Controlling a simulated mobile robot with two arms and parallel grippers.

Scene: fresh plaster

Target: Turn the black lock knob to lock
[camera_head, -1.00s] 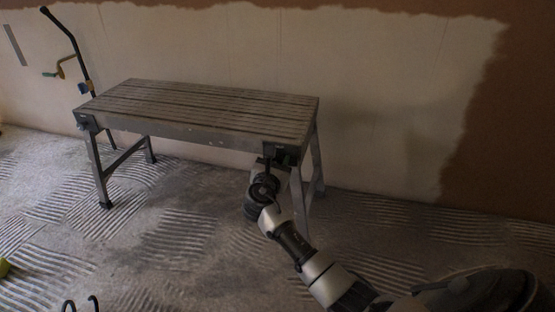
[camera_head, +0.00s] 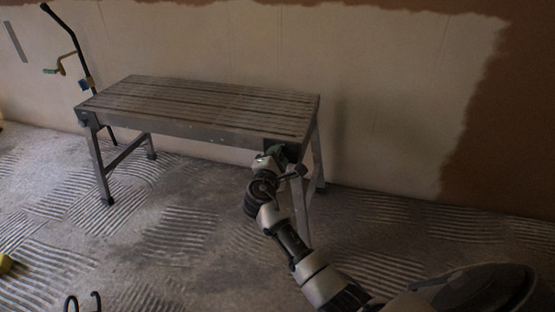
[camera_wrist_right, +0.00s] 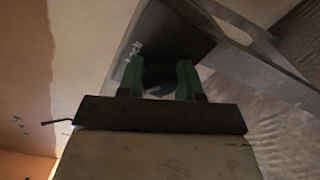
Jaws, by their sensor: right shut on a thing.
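The black lock knob (camera_wrist_right: 158,80) is on the dark bracket at the near right corner of the work platform (camera_head: 200,131). In the right wrist view it sits between the green fingers of my right gripper (camera_wrist_right: 159,78), which are shut on it. In the head view my right gripper (camera_head: 280,154) is at that same corner, just under the platform top. The knob itself is hidden there by the gripper and wrist.
The platform stands on folding metal legs (camera_head: 98,165) on a ridged floor. A black pole (camera_head: 72,45) with a yellow hook leans on the plaster wall behind the platform's left end.

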